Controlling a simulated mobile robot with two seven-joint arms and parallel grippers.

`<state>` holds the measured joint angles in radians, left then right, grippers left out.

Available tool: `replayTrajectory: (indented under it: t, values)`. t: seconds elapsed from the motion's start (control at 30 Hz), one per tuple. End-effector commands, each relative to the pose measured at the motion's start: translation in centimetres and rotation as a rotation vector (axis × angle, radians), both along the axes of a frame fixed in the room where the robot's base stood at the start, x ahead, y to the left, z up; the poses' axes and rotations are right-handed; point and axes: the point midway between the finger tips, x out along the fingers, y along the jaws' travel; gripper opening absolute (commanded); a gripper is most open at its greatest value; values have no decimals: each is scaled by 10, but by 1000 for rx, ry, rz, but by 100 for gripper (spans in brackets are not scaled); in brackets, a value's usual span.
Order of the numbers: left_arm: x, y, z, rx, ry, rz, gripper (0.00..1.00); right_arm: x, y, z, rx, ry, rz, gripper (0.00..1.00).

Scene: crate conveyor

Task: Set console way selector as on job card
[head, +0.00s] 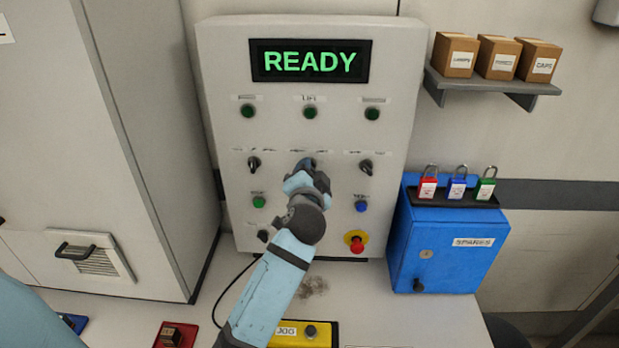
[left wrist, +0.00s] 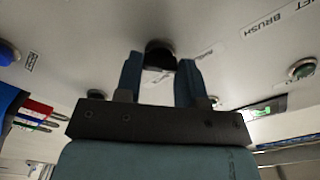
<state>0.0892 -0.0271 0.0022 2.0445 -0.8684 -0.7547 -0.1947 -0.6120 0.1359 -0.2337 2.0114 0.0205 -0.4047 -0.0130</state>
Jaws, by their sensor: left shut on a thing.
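The grey console (head: 225,90) stands upright against the wall, and its display (head: 310,61) reads READY in green. My left gripper (head: 307,168) reaches up to the middle knob of the selector row and hides most of it. In the left wrist view, the fingers (left wrist: 160,75) are shut on a black selector knob (left wrist: 160,47). Two other black knobs, a left one (head: 253,163) and a right one (head: 365,166), flank it. The selector labels are too small to read. No job card is recognisable. My right gripper is not in view.
A red emergency button (head: 356,242) and a blue button (head: 361,206) are low on the console's right. A blue SPARES cabinet (head: 440,250) with padlocks stands to the right. A yellow JOG box (head: 322,338) is on the table below. A grey cabinet (head: 120,120) stands left.

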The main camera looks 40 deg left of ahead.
Motion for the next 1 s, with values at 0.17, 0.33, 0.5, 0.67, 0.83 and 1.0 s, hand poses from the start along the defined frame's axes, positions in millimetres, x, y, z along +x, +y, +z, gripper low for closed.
replayTrajectory:
  t: [0.17,0.33,0.5,0.67,0.83,1.0]
  values:
    - [0,-1,-1,-53,-30,-1,12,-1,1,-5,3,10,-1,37]
    - [0,0,-1,-72,-43,0,12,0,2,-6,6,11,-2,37]
    - [0,0,0,-77,-45,0,12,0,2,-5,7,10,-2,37]
    - [0,0,0,-76,-46,-1,12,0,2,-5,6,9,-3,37]
    - [0,0,0,-75,-45,-1,57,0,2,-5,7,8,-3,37]
    - [0,0,0,-75,-45,-1,62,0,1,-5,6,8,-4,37]
